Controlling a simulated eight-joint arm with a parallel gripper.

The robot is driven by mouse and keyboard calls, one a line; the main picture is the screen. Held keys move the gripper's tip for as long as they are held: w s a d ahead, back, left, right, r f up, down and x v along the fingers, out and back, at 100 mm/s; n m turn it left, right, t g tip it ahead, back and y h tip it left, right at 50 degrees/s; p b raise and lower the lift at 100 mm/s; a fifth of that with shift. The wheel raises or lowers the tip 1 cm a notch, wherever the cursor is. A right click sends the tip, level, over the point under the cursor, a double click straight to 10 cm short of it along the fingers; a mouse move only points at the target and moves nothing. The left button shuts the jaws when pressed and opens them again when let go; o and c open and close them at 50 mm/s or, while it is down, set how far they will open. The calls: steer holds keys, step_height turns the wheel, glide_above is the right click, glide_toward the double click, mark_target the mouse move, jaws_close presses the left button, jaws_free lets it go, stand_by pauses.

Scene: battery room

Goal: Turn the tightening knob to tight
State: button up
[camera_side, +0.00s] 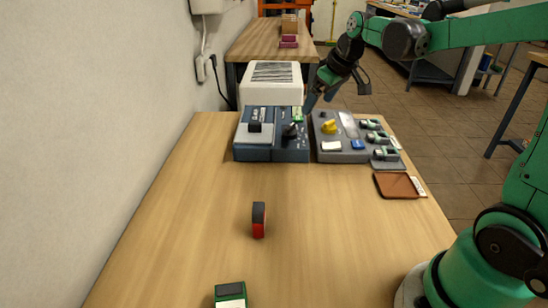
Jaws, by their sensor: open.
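A yellow knob (329,127) sits on a grey panel box (344,154) at the far end of the wooden table. A black knob (291,131) sits on the dark blue unit (290,152) just left of it. The picture does not show which one is the tightening knob, and any marks are too small to read. My gripper (311,101) points down and to the left, behind and above the gap between the two units. It is open, with its fingertips small and partly hard to make out. I cannot tell whether it touches anything.
A white vented box (272,84) stands behind the units. Several green-and-black modules (378,138) line the panel's right side. A brown tray (393,186) lies at the right table edge. A red-and-black block (259,219) and a green block (230,294) stand nearer; the table between is clear.

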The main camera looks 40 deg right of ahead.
glide_toward(330, 122)
steer(key=shift+w+f+g+y, duration=0.3)
steer(key=shift+w+f, duration=0.5)
steer(key=shift+f, duration=0.3)
steer(key=shift+d+f, duration=0.3)
steer(key=shift+x, duration=2.65)
jaws_close()
steer(key=shift+m, duration=0.3)
steer(key=m+h, duration=0.1)
steer(key=m, duration=0.3)
steer(key=shift+w+a+h, duration=0.1)
steer(key=shift+a+h, duration=0.15)
steer(key=shift+h, duration=0.15)
steer(key=shift+a+m+g+h, duration=0.1)
steer(key=shift+m+g+h, duration=0.5)
steer(key=shift+m, duration=1.4)
